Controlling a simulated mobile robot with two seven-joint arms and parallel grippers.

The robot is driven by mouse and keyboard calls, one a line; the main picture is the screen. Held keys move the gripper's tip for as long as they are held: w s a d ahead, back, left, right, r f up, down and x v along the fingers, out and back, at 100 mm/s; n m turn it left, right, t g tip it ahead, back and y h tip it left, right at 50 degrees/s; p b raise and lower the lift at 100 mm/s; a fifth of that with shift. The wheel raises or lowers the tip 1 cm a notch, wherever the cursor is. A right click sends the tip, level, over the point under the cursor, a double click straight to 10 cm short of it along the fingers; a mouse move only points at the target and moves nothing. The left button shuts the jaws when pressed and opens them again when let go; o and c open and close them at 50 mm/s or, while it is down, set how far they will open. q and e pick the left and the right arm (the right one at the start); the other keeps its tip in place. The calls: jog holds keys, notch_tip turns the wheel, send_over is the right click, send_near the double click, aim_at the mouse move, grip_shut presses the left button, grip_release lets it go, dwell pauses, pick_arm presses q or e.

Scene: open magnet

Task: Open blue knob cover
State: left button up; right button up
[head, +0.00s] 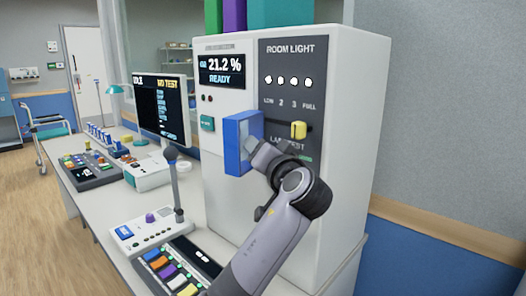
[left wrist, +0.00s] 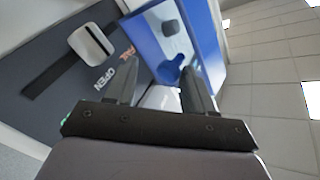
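The blue knob cover (head: 237,140) is a box-like blue frame on the front of the white cabinet, left of the yellow slider. It stands out from the panel; I cannot tell how far it is swung open. My left gripper (head: 252,146) is at the cover's right side. In the left wrist view its two fingers (left wrist: 155,72) are apart, with the cover's edge just beyond them. Contact is unclear. My right gripper is out of view.
The white cabinet (head: 330,190) carries a ROOM LIGHT panel and a yellow slider (head: 299,130) close to my arm. A microphone (head: 173,175), a button console (head: 175,272) and a monitor (head: 160,105) stand on the white desk (head: 108,218) to the left.

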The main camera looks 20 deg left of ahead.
pick_arm(q)
jog(key=b+v, duration=0.1)
jog(key=v, duration=0.6)
jog(key=shift+b, duration=0.3)
jog(key=shift+d, duration=0.1)
